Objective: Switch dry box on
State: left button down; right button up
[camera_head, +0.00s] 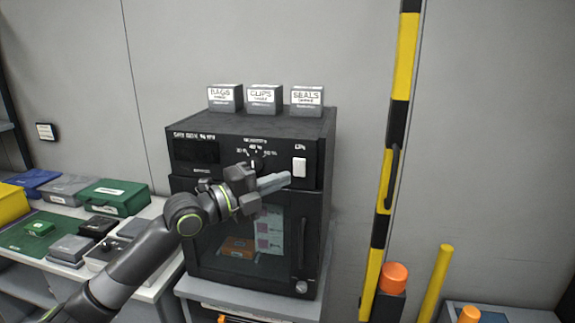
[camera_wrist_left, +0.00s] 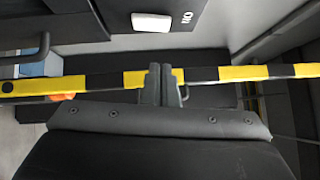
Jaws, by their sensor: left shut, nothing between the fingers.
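The dry box (camera_head: 182,225) is a black cabinet with a glass door, on a grey stand. Its upper panel has a dark display (camera_head: 196,152), a humidity dial (camera_head: 256,161) and a white rocker switch (camera_head: 299,167) at the right. The switch also shows at the top of the left wrist view (camera_wrist_left: 151,22), beside a small label. My left gripper (camera_head: 287,179) is shut and empty, its fingertips just below and left of the switch in the head view. In the wrist view its fingers (camera_wrist_left: 159,85) point toward the panel. Contact with the switch cannot be told. My right gripper is out of view.
Three small labelled boxes (camera_head: 264,98) stand on the dry box. A yellow-black striped post (camera_head: 399,85) rises to its right, with orange-capped and yellow posts nearby. A bench (camera_head: 150,212) at left holds a green case (camera_head: 113,196) and several smaller boxes.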

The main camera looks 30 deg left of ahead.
aim_at(302, 163)
pick_arm(q)
jog(key=w, duration=0.1)
jog(key=w+p, duration=0.1)
jog(key=w, duration=0.1)
jog(key=w+p, duration=0.1)
jog(key=w, duration=0.1)
jog(key=shift+a+r, duration=0.1)
jog(key=shift+r, duration=0.25)
jog(key=shift+w+r, duration=0.1)
jog(key=shift+w, duration=0.05)
dwell(0.4)
